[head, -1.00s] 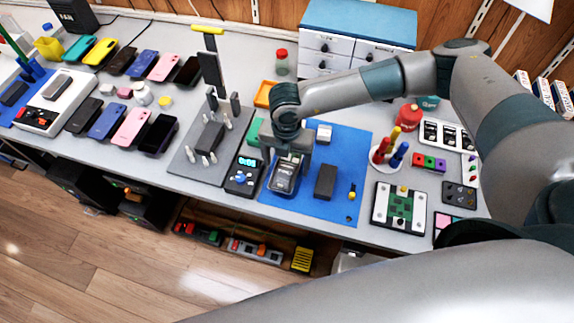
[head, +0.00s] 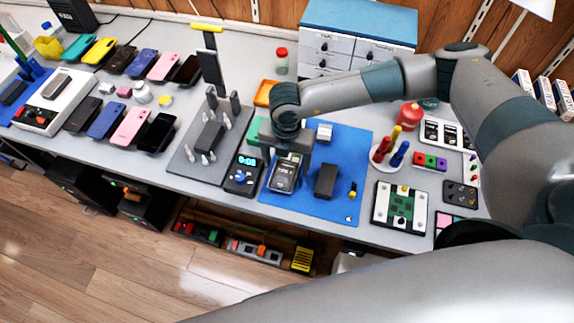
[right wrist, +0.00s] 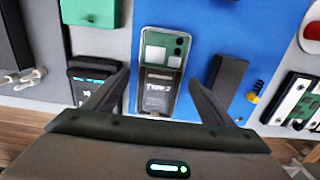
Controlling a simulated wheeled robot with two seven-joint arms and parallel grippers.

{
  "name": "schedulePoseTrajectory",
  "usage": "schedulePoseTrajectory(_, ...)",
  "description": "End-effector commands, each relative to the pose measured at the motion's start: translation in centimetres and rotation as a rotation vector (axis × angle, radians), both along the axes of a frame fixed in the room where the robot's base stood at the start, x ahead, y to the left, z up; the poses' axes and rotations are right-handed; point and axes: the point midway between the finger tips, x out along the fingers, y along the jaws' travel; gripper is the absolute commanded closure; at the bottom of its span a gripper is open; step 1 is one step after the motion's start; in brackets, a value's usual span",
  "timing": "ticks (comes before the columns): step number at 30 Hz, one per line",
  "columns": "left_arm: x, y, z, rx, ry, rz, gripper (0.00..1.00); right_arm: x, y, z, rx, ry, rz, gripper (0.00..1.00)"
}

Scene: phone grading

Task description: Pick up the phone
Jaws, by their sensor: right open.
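A dark phone with a pale, greenish upper part (right wrist: 165,60) and a printed label lies flat on the blue mat (right wrist: 218,25), in the middle of the right wrist view. In the head view the phone (head: 284,177) lies near the mat's left edge, its far end partly hidden by my right gripper (head: 287,152). In the wrist view my right gripper (right wrist: 160,84) is open and empty, with one finger to each side of the phone. I cannot tell its exact height above the phone. My left gripper is not in view.
A dark block (head: 326,181) lies close right of the phone. A black meter with a lit display (head: 244,174) stands close left. A holder with coloured screwdrivers (head: 388,152) and a green circuit board (head: 400,207) are further right. Several phones lie at the left.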

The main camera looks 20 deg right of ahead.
Motion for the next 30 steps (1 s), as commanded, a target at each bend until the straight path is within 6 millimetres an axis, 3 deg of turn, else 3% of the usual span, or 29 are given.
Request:
schedulePoseTrajectory(6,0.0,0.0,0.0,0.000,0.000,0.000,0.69,0.0,0.0,0.0,0.000,0.000,0.000,0.26)
schedulePoseTrajectory(12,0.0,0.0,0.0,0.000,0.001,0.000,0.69,0.0,0.0,0.0,0.000,0.000,0.000,0.70)
schedulePoseTrajectory(28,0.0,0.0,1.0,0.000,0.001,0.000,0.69,0.1,0.0,0.9,0.000,-0.002,0.000,0.70)
schedulePoseTrajectory(30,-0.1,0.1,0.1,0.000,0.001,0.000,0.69,0.1,0.0,1.0,0.001,-0.002,-0.001,0.70)
